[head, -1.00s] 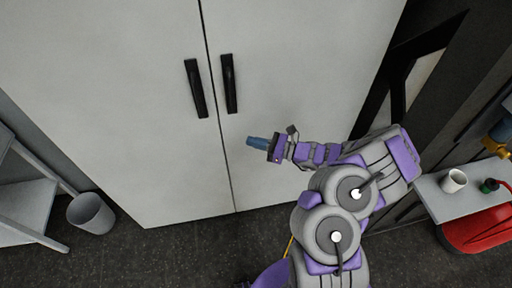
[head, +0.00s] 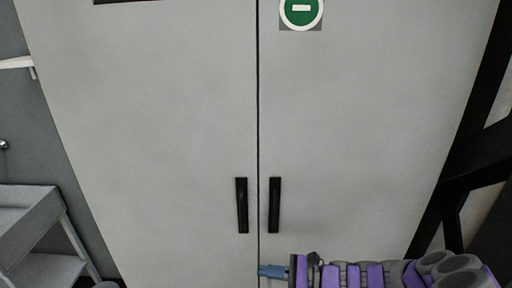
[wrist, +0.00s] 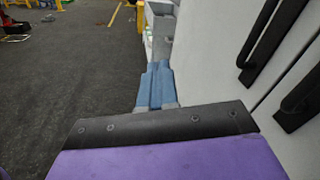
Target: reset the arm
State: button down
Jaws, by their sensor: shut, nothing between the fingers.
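My gripper (head: 271,271) shows at the bottom of the head view, its blue fingers pointing left in front of the cabinet, just below the door handles. It is shut and empty. In the wrist view the blue fingers (wrist: 157,86) lie together. The white double-door cabinet (head: 170,120) fills most of the head view. Its doors are closed. The left black handle (head: 242,205) and right black handle (head: 274,205) stand side by side at the seam. In the wrist view a black handle (wrist: 268,40) is at the right, apart from the fingers.
A grey shelf cart (head: 40,225) stands at the lower left. A green round sign (head: 301,10) is on the right door. A dark frame (head: 465,150) is at the right. The wrist view shows open dark floor (wrist: 60,80) at the left.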

jog(key=s+a+r+n+g+h, duration=0.3)
jog(key=s+r+n+g, duration=0.15)
jog(key=s, duration=0.25)
jog(key=s+a+r+n+g+h, duration=0.2)
jog(key=s+a+r+n+g, duration=0.1)
jog(key=s+n, duration=0.35)
jog(key=s+d+r+n+t+h, duration=0.1)
jog(key=s+d+n+h, duration=0.4)
jog(key=s+d+h, duration=0.7)
jog(key=s+d+t, duration=0.1)
jog(key=s+d, duration=0.2)
jog(key=s, duration=0.2)
jog(key=shift+d+r+t, duration=0.15)
jog(key=shift+d+t, duration=0.15)
jog(key=shift+t, duration=0.05)
jog(key=shift+a, duration=0.3)
jog(key=shift+d, duration=0.15)
